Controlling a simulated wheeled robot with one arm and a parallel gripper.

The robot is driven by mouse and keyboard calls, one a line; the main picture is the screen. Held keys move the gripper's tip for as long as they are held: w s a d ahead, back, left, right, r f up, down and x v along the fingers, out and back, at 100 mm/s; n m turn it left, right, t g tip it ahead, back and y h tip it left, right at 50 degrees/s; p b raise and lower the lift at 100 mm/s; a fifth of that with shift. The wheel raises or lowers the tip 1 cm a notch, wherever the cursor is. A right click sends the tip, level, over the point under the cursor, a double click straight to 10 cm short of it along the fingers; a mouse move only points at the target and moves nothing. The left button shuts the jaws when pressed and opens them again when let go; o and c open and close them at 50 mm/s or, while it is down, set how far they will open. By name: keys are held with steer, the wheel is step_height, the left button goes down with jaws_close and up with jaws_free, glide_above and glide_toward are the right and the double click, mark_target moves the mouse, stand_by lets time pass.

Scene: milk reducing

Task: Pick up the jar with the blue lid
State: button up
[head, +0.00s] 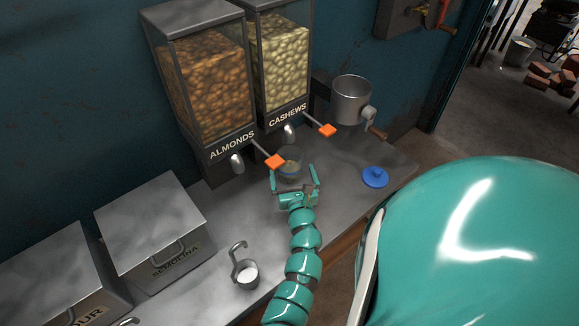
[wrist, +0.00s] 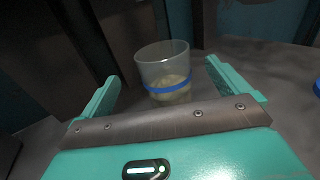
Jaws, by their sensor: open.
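A clear jar (head: 290,157) with a blue band stands upright and open on the counter, below the cashew dispenser. In the wrist view the jar (wrist: 163,66) holds something pale in its lower part. A blue lid (head: 375,177) with a knob lies apart from it on the counter to the right; its edge shows at the right of the wrist view (wrist: 317,87). My teal gripper (head: 294,178) is open and empty, with the jar just ahead of and roughly between its fingers. I see no grip on the jar.
The almond dispenser (head: 203,85) and cashew dispenser (head: 281,62) stand behind, their orange-tipped levers (head: 327,131) overhanging near the jar. A metal grinder (head: 351,101) is at the back right. A semolina bin (head: 156,232) and small ladle cup (head: 246,274) are left.

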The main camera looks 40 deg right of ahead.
mark_target(288, 148)
steer(key=shift+d+p+x, duration=0.1)
steer(key=shift+p+x, duration=0.25)
steer(key=shift+x, duration=1.6)
steer(key=shift+d+p+x, duration=0.15)
steer(key=shift+p+x, duration=0.15)
steer(key=shift+x, duration=1.6)
steer(key=shift+s+f, duration=0.1)
steer(key=c, duration=1.6)
